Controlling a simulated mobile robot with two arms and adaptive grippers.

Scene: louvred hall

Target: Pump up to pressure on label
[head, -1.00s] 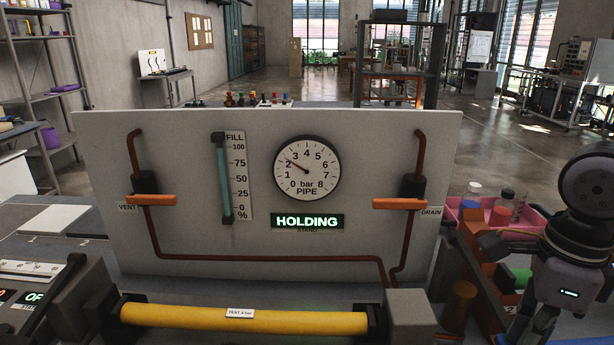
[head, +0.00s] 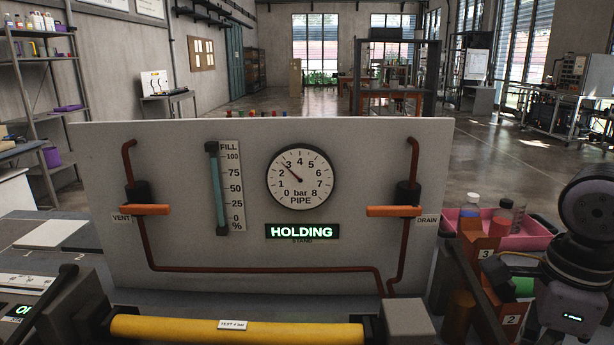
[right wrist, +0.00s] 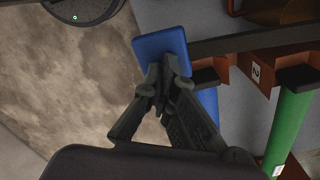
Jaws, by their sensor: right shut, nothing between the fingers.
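The round pipe gauge (head: 300,179) sits on the upright grey panel (head: 370,240); its needle points between 2 and 3 bar. Below it a lit sign (head: 302,231) reads HOLDING. The yellow pipe (head: 270,333) in front carries a white label (head: 232,324) reading TEST 4 bar. The orange vent handle (head: 143,209) and orange drain handle (head: 394,211) both lie level. My right gripper (right wrist: 161,92) is shut and empty, its tips over a blue handle-like piece (right wrist: 160,45); contact is unclear. My left gripper is out of view.
A grey box with a black lever (head: 48,305) stands at the left. A rack with labels 2 and 3 (head: 488,253) stands at the right, with a green cylinder (right wrist: 288,125). Behind it is a pink tray (head: 532,238) with bottles. A blue fill column (head: 219,190) is on the panel.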

